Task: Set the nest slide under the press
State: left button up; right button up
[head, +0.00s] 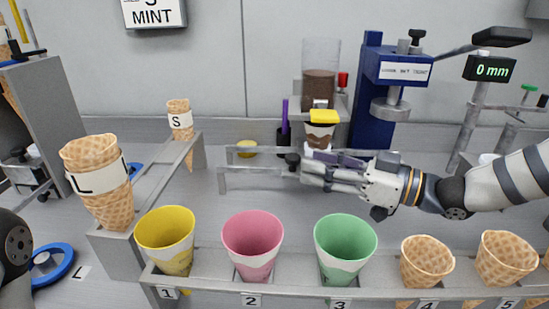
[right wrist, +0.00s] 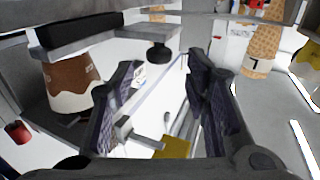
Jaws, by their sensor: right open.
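The blue press (head: 377,88) stands at the back right, with a grey round head on its front and a white label. A grey rail frame (head: 250,170) runs in front of it across the bench. A black knob (head: 292,159) stands at the frame, and a black knob (right wrist: 160,52) also shows beyond the fingers in the right wrist view. I cannot tell clearly which part is the nest slide. My right gripper (head: 308,172) reaches in from the right, close to the knob. Its fingers (right wrist: 158,105) are apart with nothing held between them. My left gripper is out of view.
A front rack holds yellow (head: 166,238), pink (head: 253,243) and green (head: 345,247) cups and waffle cones (head: 427,260). Large cone L (head: 98,180) and small cone S (head: 180,120) stand at left. A brown-and-white cup (head: 320,133) stands behind my gripper. A display (head: 489,69) reads 0 mm.

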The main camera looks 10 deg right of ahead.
aim_at(293, 156)
jog(key=x, duration=0.5)
jog(key=shift+f, duration=0.2)
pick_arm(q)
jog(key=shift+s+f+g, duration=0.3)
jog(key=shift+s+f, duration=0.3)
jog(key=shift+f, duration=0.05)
pick_arm(e)
jog(key=shift+w+a+r, duration=0.15)
jog(key=shift+w+a, duration=0.1)
